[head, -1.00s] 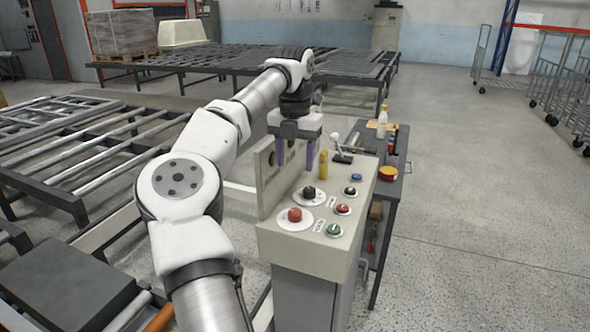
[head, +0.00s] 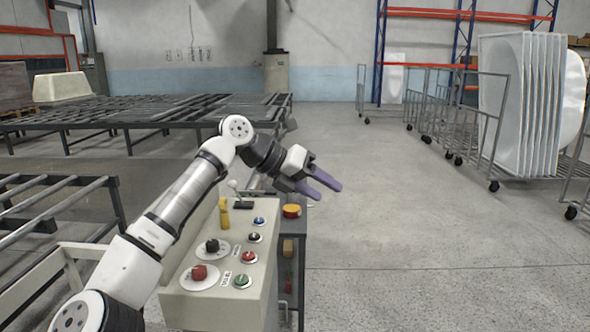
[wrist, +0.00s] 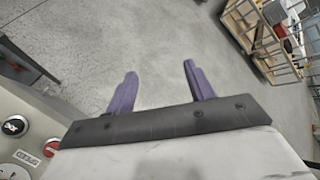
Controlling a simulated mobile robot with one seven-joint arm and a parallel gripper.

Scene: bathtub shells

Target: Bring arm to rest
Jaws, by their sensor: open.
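My gripper (head: 328,186) is open, its two purple fingers apart with nothing between them. In the head view it hangs in the air above and to the right of the control panel (head: 215,292), pointing right. In the wrist view the purple fingers (wrist: 158,84) show against bare concrete floor. My arm reaches over the panel from the lower left with its elbow bent. The panel carries a red knob (head: 199,272), a black knob (head: 212,246), several coloured push buttons, a yellow piece (head: 224,214) and a lever with a white ball (head: 232,185).
A dark side table with a yellow-and-red round item (head: 291,211) stands right behind the panel. Wire carts (head: 455,120) and stacked white tub shells (head: 520,100) stand at the right. The floor (head: 400,240) right of the panel is clear.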

